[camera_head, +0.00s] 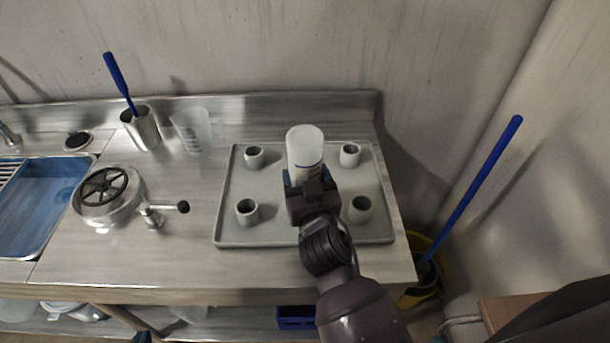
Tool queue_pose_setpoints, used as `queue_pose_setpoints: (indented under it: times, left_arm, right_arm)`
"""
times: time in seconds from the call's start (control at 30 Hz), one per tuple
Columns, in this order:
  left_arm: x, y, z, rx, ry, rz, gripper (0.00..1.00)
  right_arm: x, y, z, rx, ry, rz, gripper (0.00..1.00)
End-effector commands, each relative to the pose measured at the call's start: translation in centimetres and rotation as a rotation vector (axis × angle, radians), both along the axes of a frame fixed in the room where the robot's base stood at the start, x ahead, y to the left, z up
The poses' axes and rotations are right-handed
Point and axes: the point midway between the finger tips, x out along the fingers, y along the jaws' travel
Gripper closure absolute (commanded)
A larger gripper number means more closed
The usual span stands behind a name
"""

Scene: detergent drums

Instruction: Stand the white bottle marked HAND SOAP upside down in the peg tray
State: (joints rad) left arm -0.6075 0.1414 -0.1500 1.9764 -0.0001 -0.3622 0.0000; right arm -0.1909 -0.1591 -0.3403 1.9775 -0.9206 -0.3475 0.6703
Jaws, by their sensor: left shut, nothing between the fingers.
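The white bottle (304,147) stands over the middle of the grey peg tray (281,240). Its broad, plain rounded end faces up, and no cap shows at the top. Its lower part is hidden behind my left gripper, so I cannot see what it rests on or read its marking. My left gripper (311,178) is shut and empty, right in front of the bottle's lower half; I cannot tell whether it touches the bottle. Several short grey hollow holders, one of them a holder at the front left (247,211), stand empty near the tray's corners. My right gripper is not in view.
Left of the tray are a round metal fitting with a black-knobbed lever (108,196), a clear measuring jug (193,131) and a metal cup (141,131) with a blue-handled brush. A blue sink (40,205) lies far left. A wall backs the steel counter.

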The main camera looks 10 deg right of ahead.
Motion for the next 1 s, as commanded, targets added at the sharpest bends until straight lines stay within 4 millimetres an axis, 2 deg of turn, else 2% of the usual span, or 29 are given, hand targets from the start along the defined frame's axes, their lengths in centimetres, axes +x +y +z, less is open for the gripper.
queue_pose_setpoints:
  times: [0.6,0.8,0.83,1.0]
  left_arm:
    - [-0.2,0.0,-1.3,0.0,0.007,0.0,1.0]
    - [-0.2,0.0,-1.2,0.0,0.006,0.0,1.0]
    - [-0.2,0.0,-1.2,0.0,0.006,0.0,1.0]
    - [-0.2,0.0,-1.2,0.0,0.006,0.0,1.0]
  right_arm:
    - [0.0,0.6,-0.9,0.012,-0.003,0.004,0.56]
    - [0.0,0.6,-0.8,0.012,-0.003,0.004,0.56]
    - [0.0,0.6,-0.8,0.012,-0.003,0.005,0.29]
    - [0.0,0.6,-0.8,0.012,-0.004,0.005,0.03]
